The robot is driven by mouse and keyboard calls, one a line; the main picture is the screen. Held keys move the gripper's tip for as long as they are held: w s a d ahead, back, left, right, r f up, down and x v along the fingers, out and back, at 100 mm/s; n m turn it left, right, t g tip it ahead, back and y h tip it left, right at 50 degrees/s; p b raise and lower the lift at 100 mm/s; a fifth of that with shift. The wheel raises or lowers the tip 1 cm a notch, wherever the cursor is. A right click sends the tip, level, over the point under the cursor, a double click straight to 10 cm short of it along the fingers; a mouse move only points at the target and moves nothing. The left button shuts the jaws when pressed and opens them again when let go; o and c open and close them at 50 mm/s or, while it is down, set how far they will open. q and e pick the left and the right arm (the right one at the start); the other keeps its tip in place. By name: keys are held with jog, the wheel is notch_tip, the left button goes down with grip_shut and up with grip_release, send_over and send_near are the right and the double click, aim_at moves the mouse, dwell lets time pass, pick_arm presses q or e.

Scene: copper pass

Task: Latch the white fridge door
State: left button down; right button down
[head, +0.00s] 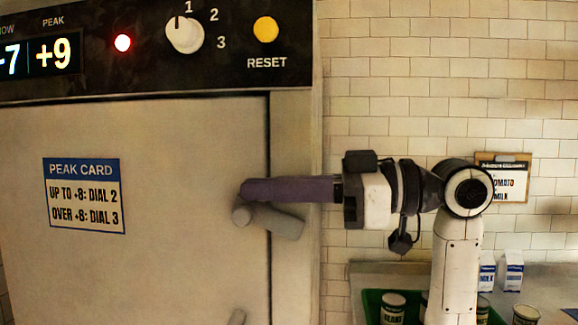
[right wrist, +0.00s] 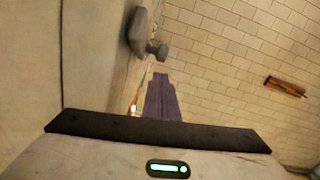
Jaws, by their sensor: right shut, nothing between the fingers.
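The white fridge door (head: 150,265) fills the left of the head view, with a thin dark gap along its right edge. I cannot tell whether it is fully closed. A grey latch lever (head: 275,223) sits at that edge, pointing right and slightly down across the gap onto the frame. My right gripper (head: 250,191) is shut and empty, its purple-grey fingers pointing left just above the lever. I cannot tell whether they touch it. In the right wrist view the fingers (right wrist: 162,98) are together, and a grey handle piece (right wrist: 146,35) shows beyond them. My left gripper is not in view.
A black panel above the door holds a display (head: 38,56) reading peak +9, a red light (head: 123,43), a dial (head: 185,35) and a yellow reset button (head: 265,29). A peak card (head: 84,195) is on the door. A green tray (head: 372,300) with cans stands lower right.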

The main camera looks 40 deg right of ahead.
aim_at(242, 208)
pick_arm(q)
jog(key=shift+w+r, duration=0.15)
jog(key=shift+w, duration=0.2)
pick_arm(e)
jog(key=shift+w+f, duration=0.15)
jog(key=shift+f, duration=0.5)
jog(key=shift+w+a+f+g+h+p, duration=0.35)
jog(key=shift+w+f+g+h+p, duration=0.15)
jog(key=shift+f+g+p, duration=0.15)
jog(key=shift+w+a+f, duration=0.15)
jog(key=shift+w+a, duration=0.05)
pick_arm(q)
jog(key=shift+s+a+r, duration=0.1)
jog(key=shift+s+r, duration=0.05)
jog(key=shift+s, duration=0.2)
